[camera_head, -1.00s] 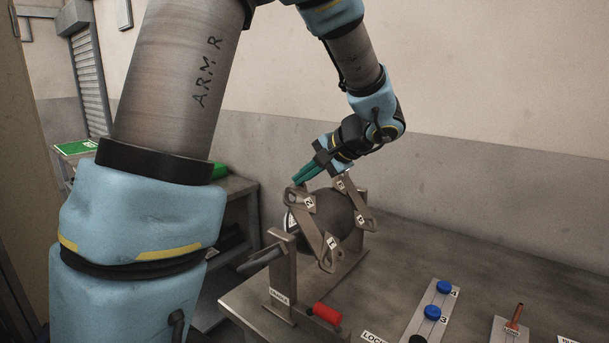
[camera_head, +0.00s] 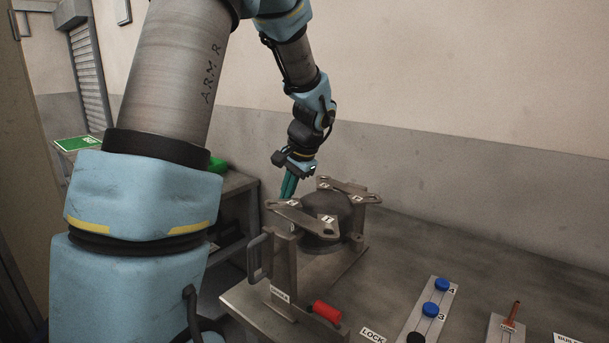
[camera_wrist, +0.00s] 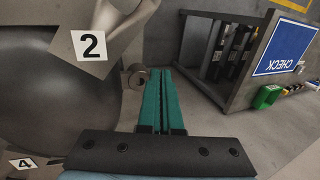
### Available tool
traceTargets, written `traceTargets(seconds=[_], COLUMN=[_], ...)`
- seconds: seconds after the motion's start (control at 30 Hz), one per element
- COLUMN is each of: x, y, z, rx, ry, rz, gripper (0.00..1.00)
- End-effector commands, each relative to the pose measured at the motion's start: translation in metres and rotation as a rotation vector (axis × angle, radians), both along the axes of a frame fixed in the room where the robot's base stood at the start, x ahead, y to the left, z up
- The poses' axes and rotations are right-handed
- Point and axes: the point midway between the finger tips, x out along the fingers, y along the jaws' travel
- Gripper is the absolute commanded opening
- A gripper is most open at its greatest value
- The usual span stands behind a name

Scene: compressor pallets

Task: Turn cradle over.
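The cradle (camera_head: 290,213) sits in a metal stand (camera_head: 283,270) on the bench, with numbered arms lying about level over a dark round body (camera_head: 322,235). In the wrist view the body (camera_wrist: 45,90) and the plate marked 2 (camera_wrist: 90,47) fill the left side. A grey loop handle (camera_head: 254,258) stands upright at the cradle's left end. My gripper (camera_head: 289,187) is at the cradle's far left side, teal fingers pointing down. In the wrist view its fingers (camera_wrist: 160,85) lie close together with nothing visible between them. Any contact with the cradle cannot be told.
A red-handled part (camera_head: 327,312) is at the stand's front, near a LOCK label (camera_head: 372,335). A shelf unit with a CHECK sign (camera_wrist: 284,48) is beyond my fingers.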

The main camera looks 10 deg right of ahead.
Motion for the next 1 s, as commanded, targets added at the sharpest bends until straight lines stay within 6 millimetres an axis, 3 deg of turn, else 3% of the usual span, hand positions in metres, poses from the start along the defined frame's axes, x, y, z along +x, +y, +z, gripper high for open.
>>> traceTargets(seconds=[0.5, 1.0], x=[0.001, 0.001], y=[0.002, 0.002], z=[-0.015, -0.010], rx=[0.006, 0.009], ry=[-0.001, 0.002], rz=[-0.002, 0.000], gripper=[0.00, 0.00])
